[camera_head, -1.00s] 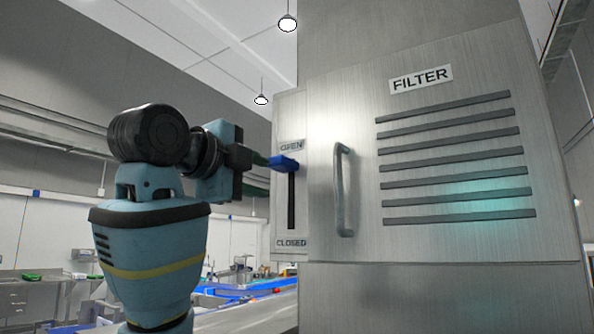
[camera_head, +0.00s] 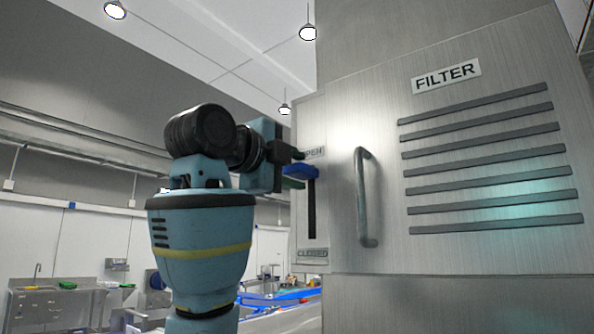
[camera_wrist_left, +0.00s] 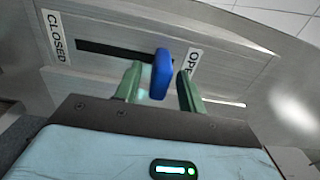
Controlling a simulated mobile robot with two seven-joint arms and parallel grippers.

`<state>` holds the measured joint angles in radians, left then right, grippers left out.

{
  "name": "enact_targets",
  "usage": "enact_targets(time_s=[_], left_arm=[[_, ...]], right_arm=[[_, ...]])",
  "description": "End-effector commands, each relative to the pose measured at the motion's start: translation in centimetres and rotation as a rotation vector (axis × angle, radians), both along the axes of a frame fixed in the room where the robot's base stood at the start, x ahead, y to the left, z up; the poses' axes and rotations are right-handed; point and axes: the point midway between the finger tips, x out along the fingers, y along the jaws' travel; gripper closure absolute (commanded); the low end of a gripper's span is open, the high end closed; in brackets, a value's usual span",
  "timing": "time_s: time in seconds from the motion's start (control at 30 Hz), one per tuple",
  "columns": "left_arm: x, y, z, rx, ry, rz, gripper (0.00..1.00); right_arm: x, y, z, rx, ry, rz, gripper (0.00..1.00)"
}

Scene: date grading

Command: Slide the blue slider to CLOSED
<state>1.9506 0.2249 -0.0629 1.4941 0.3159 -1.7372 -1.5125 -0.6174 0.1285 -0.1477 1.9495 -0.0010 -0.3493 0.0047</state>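The blue slider (camera_head: 300,171) sits at the upper end of a dark vertical slot (camera_head: 312,212), just below the OPEN label (camera_head: 314,152). The CLOSED label (camera_head: 312,253) is at the slot's lower end. My left gripper (camera_head: 293,170) is at the slider, with one green finger above it and one below. In the left wrist view, the blue slider (camera_wrist_left: 160,73) stands between the two open fingers (camera_wrist_left: 158,86), with a visible gap on the side of each finger. The CLOSED label (camera_wrist_left: 55,37) lies left there. My right gripper is not in view.
A vertical metal handle (camera_head: 364,197) sticks out of the cabinet door just right of the slot. The FILTER sign (camera_head: 446,76) and several dark vents are farther right. A sink counter (camera_head: 50,300) stands far back at the left.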

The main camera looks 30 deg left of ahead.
Motion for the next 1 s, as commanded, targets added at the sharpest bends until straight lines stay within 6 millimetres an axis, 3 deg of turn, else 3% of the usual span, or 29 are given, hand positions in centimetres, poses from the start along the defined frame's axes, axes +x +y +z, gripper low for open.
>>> enact_targets(time_s=[0.17,0.43,0.73,1.0], left_arm=[[1.06,-0.14,0.01,0.000,0.000,-0.001,0.60],[1.18,-0.13,0.00,0.000,0.000,0.000,0.60],[1.15,-0.12,0.01,0.000,0.000,0.000,0.99],[1.22,-0.10,-0.03,0.000,0.000,0.000,1.00]], right_arm=[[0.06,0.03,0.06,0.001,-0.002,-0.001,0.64],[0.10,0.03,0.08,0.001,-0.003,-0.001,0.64],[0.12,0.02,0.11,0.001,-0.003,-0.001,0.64],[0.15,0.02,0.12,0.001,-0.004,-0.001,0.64]])
